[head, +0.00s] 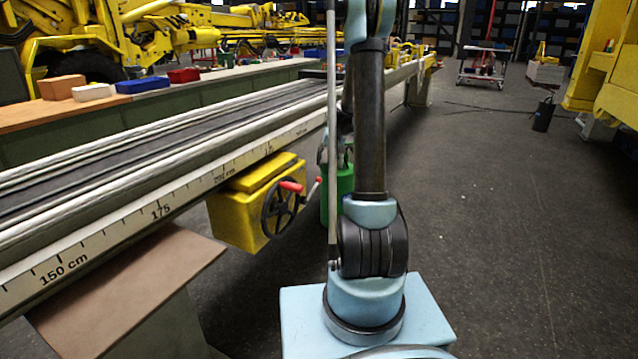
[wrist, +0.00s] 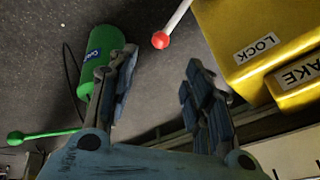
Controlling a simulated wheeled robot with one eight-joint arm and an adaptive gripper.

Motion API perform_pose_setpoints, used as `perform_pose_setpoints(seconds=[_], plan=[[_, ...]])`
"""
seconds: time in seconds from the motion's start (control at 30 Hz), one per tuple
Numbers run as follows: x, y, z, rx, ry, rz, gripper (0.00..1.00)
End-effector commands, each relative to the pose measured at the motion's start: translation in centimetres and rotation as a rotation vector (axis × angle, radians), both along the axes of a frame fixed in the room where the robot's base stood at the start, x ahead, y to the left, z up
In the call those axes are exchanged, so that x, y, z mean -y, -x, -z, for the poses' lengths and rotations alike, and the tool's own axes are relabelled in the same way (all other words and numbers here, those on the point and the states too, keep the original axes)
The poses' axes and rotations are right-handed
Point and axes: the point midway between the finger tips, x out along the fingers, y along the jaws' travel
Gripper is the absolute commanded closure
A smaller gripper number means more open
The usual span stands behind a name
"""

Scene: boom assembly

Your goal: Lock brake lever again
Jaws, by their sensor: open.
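The yellow brake box (head: 232,212) hangs under the long rail in the head view, with a black handwheel (head: 279,208) on its front. In the wrist view the yellow box (wrist: 238,22) fills the upper right, with a LOCK label and a partly cut-off label reading "AKE". A pale lever rod with a red ball end (wrist: 160,40) comes in from the top, left of the LOCK label. My gripper (wrist: 160,64) is open and empty. The red ball appears just beyond the gap between its fingertips, with no visible contact. In the head view my arm mostly hides the gripper.
A green cylinder (wrist: 99,58) is beside the left finger in the wrist view; it also shows behind my arm in the head view (head: 345,186). A green ball-ended rod (wrist: 40,135) is at lower left. The rail (head: 120,215) runs along the left.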

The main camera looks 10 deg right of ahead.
Motion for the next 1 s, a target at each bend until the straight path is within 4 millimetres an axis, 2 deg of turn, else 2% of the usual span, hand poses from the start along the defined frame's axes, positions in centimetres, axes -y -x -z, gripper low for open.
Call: perform_pose_setpoints(seconds=[1.0], plan=[[-2.4, -5.2, 11.8, 0.0, 0.0, -0.001, 0.54]])
